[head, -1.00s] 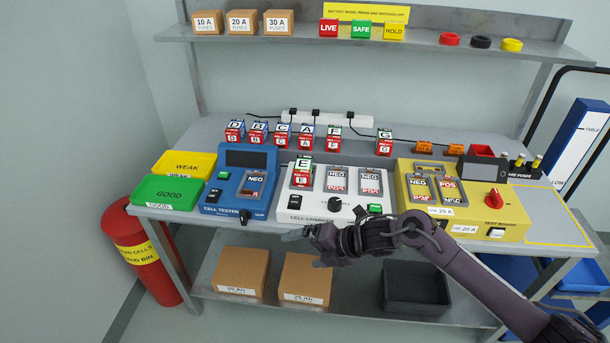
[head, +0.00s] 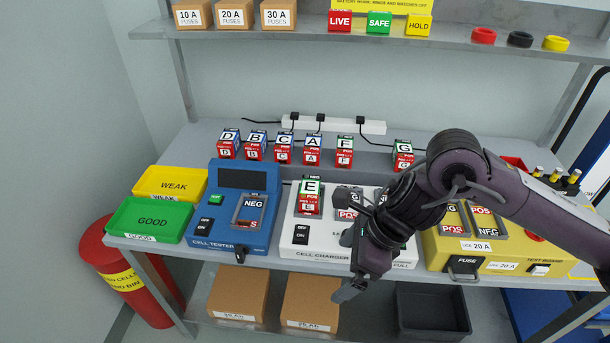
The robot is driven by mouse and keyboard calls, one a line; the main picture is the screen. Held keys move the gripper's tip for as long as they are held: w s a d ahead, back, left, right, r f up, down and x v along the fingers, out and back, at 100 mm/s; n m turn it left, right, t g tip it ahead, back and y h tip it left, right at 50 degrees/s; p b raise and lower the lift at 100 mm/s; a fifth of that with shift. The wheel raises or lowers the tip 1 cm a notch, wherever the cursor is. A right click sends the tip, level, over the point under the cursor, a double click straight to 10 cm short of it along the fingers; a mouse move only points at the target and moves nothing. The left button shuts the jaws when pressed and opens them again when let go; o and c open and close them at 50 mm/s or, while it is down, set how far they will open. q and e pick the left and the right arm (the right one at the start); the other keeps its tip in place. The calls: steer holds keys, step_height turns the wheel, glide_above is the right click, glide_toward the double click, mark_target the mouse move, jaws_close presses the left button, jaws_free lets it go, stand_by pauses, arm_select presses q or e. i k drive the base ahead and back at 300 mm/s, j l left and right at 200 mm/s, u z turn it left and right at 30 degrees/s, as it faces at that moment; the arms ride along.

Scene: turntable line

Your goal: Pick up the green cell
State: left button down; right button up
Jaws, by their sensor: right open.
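Cell E (head: 309,198) stands upright in the left bay of the white cell charger (head: 318,234), with green, white and red on it. Cell F (head: 345,152) and cell G (head: 403,154), which also show green, stand upright on the bench behind. My right gripper (head: 344,266) is open and empty at the front of the charger, to the right of and nearer than cell E. My right forearm hides part of the charger and the yellow test board (head: 450,247). My left gripper is not in view.
Cells D (head: 228,144), B (head: 255,145), C (head: 284,148) and A (head: 312,150) stand at the back left. The blue cell tester (head: 227,231) is left of the charger. The green GOOD tray (head: 150,219) and yellow WEAK tray (head: 170,182) are at the left end.

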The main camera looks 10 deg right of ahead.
mark_target(310, 193)
steer(key=i, duration=0.9)
